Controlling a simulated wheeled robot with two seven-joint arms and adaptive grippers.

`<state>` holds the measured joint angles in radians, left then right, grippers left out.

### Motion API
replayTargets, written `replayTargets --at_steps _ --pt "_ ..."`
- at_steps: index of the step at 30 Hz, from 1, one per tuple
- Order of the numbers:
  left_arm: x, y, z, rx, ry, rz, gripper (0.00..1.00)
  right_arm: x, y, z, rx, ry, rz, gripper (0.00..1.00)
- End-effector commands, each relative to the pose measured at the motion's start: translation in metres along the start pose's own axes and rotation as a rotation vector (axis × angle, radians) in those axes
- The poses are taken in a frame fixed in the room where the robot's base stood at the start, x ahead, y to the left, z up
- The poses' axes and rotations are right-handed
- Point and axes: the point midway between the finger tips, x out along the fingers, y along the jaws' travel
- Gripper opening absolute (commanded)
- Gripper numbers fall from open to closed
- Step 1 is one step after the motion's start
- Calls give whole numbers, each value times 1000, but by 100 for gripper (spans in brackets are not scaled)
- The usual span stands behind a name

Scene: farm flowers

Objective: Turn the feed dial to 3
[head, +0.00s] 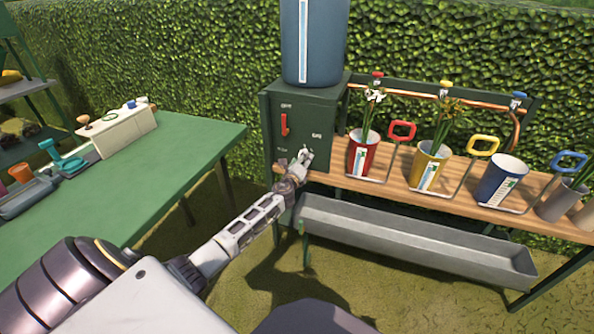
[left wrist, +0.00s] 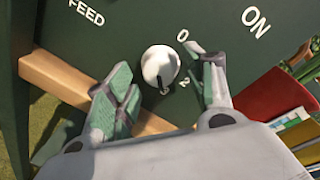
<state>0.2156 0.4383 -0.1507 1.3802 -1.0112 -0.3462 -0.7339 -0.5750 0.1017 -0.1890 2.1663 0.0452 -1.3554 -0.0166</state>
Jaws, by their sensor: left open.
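The feed dial (left wrist: 158,66) is a round white knob on the front of a dark green box (head: 302,110). In the left wrist view it sits below right of the word FEED. Printed marks 0 and 2 show to its right. A dark mark is at its lower edge, close to a small figure that I cannot read surely. My left gripper (left wrist: 163,72) is open, with one finger on each side of the dial; I cannot tell whether either touches it. In the head view this gripper (head: 301,158) covers the dial. My right gripper is not in view.
A red lever (head: 284,124) is on the box, above left of my gripper. A blue tank (head: 314,45) stands on top. Red (head: 363,155), yellow (head: 428,168) and blue (head: 501,182) buckets stand right on the wooden shelf, above a metal trough (head: 420,245). A green table (head: 165,165) is left.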

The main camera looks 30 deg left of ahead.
Motion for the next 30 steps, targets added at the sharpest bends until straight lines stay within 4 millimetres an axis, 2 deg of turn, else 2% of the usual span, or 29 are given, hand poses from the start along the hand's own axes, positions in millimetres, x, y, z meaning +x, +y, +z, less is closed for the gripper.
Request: replayTargets --at_steps 8,30 --pt "-15 1 0 0 1 0 54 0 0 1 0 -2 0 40" --pt "-77 1 -1 0 1 0 54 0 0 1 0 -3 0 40"
